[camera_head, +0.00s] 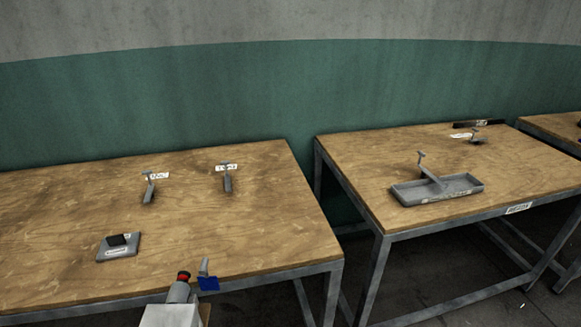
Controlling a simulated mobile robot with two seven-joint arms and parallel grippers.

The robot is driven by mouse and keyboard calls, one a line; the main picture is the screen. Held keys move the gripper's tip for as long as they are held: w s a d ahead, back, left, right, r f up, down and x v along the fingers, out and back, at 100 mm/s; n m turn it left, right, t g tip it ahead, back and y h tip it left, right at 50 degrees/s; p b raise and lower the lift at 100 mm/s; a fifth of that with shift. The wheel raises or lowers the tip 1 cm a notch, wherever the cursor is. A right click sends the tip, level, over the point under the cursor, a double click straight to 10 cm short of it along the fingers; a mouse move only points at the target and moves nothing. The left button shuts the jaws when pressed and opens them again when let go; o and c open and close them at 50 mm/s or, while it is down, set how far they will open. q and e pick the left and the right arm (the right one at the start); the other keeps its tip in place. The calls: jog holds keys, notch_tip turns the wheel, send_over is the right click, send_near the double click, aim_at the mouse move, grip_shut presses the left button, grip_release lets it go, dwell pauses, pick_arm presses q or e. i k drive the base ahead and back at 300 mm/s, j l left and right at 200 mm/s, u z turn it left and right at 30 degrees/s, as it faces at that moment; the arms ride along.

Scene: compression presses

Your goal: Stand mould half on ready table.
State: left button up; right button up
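The ready table (370,165) is the wooden table at right, with a "READY" label (519,208) on its front edge. A grey rectangular tray (460,191) lies near its front left. I cannot tell which piece is the mould half. My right gripper is out of view.
The left table (60,225) bears two grey T-topped pieces (149,187) (227,179) near white tags and a grey plate with a black block (118,246). A small grey piece (475,136) and a dark bar (478,124) lie at the ready table's back. A gap separates the tables.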

aim_at(464, 155)
jog(key=l, duration=0.45)
jog(key=i+l+z, duration=0.15)
jog(key=l, duration=0.75)
jog(key=i+l+z, duration=0.1)
jog(key=l, duration=0.35)
jog(key=i+l, duration=0.1)
jog(key=l, duration=0.35)
jog(key=l+z, duration=0.15)
jog(key=l, duration=0.3)
jog(key=i, duration=0.05)
